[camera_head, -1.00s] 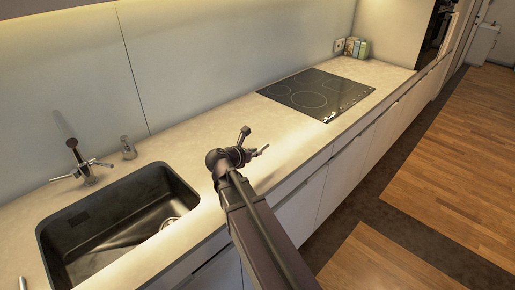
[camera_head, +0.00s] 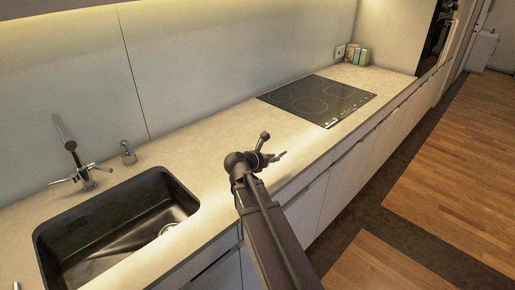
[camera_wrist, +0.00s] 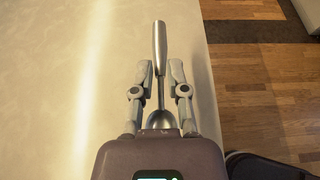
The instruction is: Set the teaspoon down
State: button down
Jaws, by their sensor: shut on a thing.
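The teaspoon (camera_wrist: 160,52) is silver, with its thick handle pointing away from the wrist and its bowl close to my palm in the wrist view. My gripper (camera_wrist: 160,76) is shut on it, with one finger on each side of its thin neck. The spoon lies over the pale countertop (camera_wrist: 75,60), near its front edge; I cannot tell whether it touches the surface. In the head view my gripper (camera_head: 280,156) is over the front part of the counter, between the sink and the hob. The spoon is too small to make out there.
A dark sink (camera_head: 105,232) with a tap (camera_head: 82,165) is on the left. The counter between is clear. Beyond its front edge is the wooden floor (camera_head: 450,170).

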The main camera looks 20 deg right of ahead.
jog(key=w, duration=0.4)
jog(key=w+f, duration=0.1)
jog(key=w, duration=0.4)
jog(key=w+d+b, duration=0.1)
jog(key=w, duration=0.4)
jog(key=shift+f, duration=0.2)
jog(key=shift+w, duration=0.3)
jog(key=shift+w+f+b, duration=0.35)
jog(key=shift+f+b, duration=0.25)
jog(key=shift+b, duration=0.1)
jog(key=shift+f+b, duration=1.2)
jog(key=shift+b, duration=0.05)
jog(key=shift+f, duration=0.2)
jog(key=c, duration=0.6)
grip_release()
jog(key=shift+c, duration=0.2)
jog(key=shift+r, duration=0.25)
